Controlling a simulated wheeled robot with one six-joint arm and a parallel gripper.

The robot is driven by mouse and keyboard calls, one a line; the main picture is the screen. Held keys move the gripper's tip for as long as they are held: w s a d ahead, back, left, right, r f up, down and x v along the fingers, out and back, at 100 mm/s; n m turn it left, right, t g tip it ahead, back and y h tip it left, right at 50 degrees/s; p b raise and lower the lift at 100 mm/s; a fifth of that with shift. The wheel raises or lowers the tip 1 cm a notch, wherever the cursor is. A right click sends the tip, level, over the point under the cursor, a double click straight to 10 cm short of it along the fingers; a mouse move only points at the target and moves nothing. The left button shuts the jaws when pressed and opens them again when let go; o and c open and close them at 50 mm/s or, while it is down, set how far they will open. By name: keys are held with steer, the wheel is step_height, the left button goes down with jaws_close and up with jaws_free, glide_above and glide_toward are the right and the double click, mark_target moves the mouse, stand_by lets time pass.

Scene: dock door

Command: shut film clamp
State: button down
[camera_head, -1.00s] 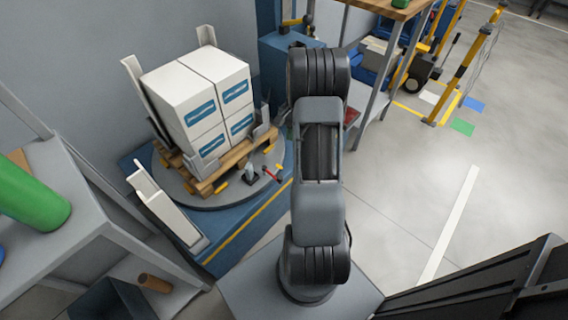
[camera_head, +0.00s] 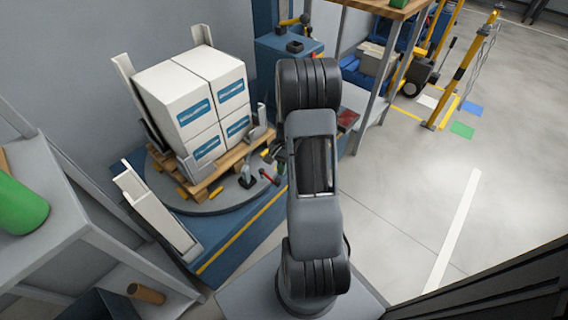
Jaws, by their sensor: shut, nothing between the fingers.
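The film clamp (camera_head: 248,177) is a small grey upright piece on a black base at the near right edge of the round turntable (camera_head: 215,203). A lever with a red end (camera_head: 268,177) shows just right of it and looks raised at a slant. My gripper (camera_head: 271,154) shows as a small dark shape at the left side of my arm, just above the red end in the picture. It is shut and empty. My arm hides most of the wrist, and I cannot tell whether the gripper touches the lever.
White boxes (camera_head: 193,102) with blue labels stand on a wooden pallet (camera_head: 225,160) on the turntable. A grey shelf (camera_head: 65,215) with a green roll (camera_head: 18,205) is at left. A workbench (camera_head: 385,8) stands behind my arm. Open floor (camera_head: 400,215) lies at right.

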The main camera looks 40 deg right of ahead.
steer(key=shift+s+a, duration=0.15)
steer(key=shift+a, duration=0.05)
stand_by(0.3)
